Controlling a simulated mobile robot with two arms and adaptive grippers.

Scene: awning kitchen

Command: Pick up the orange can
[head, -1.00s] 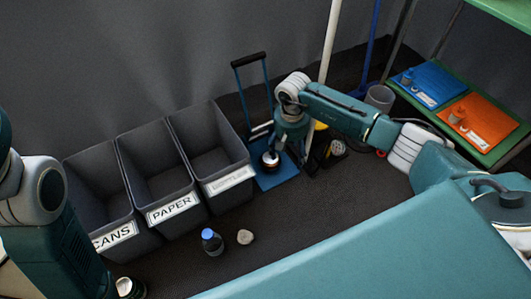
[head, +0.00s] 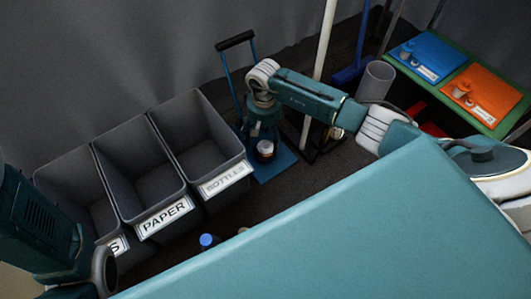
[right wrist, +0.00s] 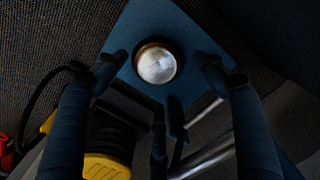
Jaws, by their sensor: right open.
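The can (right wrist: 156,65) stands upright on the blue plate of the hand truck (right wrist: 143,22); in the right wrist view I see its round silver top with a thin brownish-orange rim. In the head view the can (head: 265,150) shows small below my right gripper (head: 262,139). In the right wrist view my right gripper (right wrist: 163,62) is open, with one fingertip on each side of the can and gaps showing between. Its depth relative to the can is hard to tell. My left arm is at the lower left of the head view; its gripper is not visible.
Grey bins for paper (head: 140,170) and bottles (head: 195,135) stand left of the hand truck, with another bin further left. A blue-capped bottle (head: 207,241) is partly hidden by my body. A grey bucket (head: 375,82) and a shelf with blue (head: 428,55) and orange mats are at right.

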